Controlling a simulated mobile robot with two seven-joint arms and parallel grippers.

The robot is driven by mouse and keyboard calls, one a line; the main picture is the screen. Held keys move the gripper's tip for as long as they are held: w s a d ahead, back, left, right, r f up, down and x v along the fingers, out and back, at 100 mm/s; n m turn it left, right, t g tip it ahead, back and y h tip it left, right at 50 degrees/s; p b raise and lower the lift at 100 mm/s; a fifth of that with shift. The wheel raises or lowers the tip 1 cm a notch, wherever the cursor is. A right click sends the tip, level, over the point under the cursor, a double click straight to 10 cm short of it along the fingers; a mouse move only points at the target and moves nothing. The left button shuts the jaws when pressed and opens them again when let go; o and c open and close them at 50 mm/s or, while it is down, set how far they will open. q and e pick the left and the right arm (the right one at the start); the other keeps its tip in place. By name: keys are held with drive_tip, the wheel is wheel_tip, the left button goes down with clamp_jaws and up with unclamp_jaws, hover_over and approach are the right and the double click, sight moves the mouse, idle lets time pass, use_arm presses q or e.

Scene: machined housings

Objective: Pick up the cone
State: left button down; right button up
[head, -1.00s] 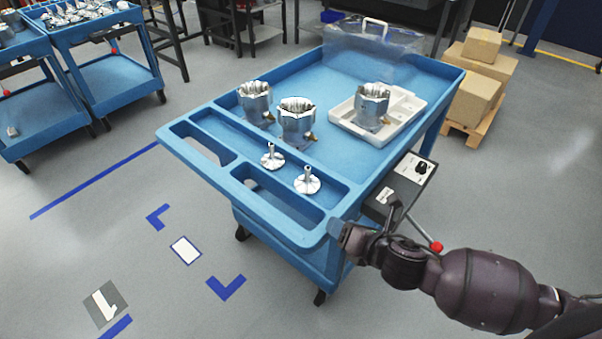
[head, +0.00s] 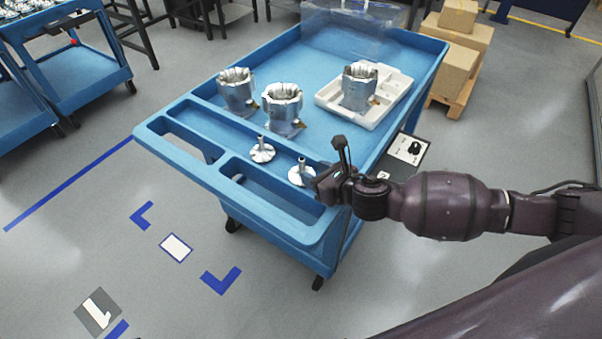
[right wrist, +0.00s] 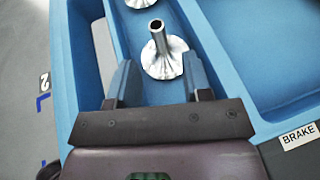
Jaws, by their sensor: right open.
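Two silver cones, each a round flange with an upright stem, stand in the narrow front compartment of the blue cart. The left cone (head: 262,151) stands apart from my gripper. The right cone (head: 299,175) stands close beside my right gripper (head: 326,168), which partly overlaps its edge. In the right wrist view, my open fingers (right wrist: 160,80) point at this cone (right wrist: 164,55). It stands just beyond the fingertips, roughly in line with the gap, with nothing held. The other cone (right wrist: 140,3) is cut off at the top edge. My left gripper is not in view.
The blue cart (head: 205,178) has raised rims and dividers around the compartment. Two silver housings (head: 237,93) (head: 283,108) stand behind the cones. A third housing (head: 359,88) sits in a white tray (head: 331,101). A control box (head: 408,150) is on the cart's right side.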

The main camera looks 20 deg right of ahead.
sight(304, 166)
drive_tip(key=shift+w+a+f, duration=0.15)
drive_tip(key=shift+w+a, duration=0.05)
drive_tip(key=shift+w, duration=0.2)
drive_tip(key=b+x, duration=0.1)
drive_tip(key=x, duration=0.3)
drive_tip(key=shift+w, duration=0.4)
clamp_jaws()
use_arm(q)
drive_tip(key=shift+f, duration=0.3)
